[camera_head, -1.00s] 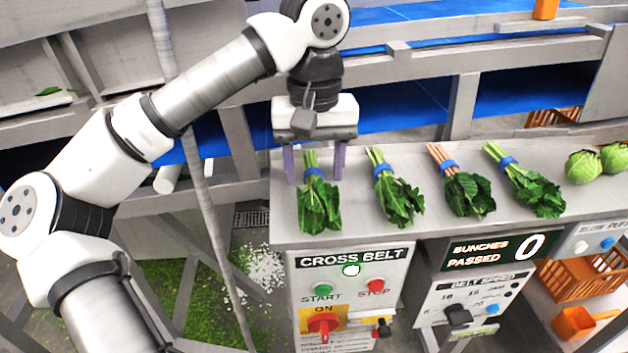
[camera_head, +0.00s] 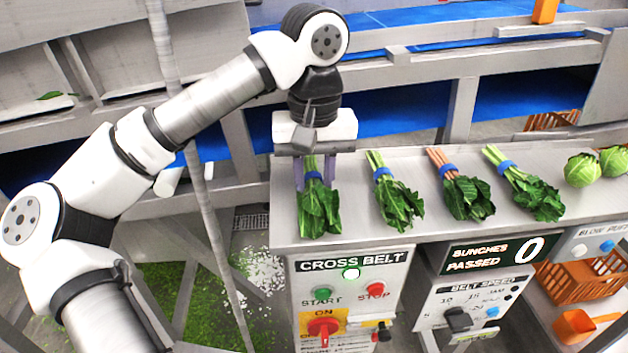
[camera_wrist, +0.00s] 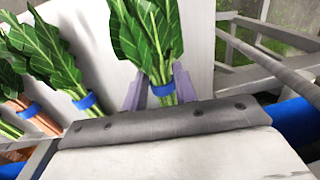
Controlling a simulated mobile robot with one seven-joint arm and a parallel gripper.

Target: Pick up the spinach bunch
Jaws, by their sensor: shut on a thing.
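The spinach bunch (camera_head: 319,212), dark green leaves on pale green stems, lies at the left end of the steel counter, leaves toward the front. My gripper (camera_head: 314,180) comes down on it from above and is shut on its stems near the band. In the wrist view, the two fingers of my gripper (camera_wrist: 160,92) stand on either side of the stems and blue band of the spinach bunch (camera_wrist: 147,38). The bunch still appears at counter level; I cannot tell whether it touches the counter. My gripper hides the stem ends in the head view.
To the right on the counter (camera_head: 350,225) lie a green-stemmed bunch (camera_head: 400,200), a pink-stemmed bunch (camera_head: 470,198), another green bunch (camera_head: 535,195) and cabbages (camera_head: 582,170). A control panel (camera_head: 350,300) is below the counter front. A thin post (camera_head: 190,170) stands beside my arm.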

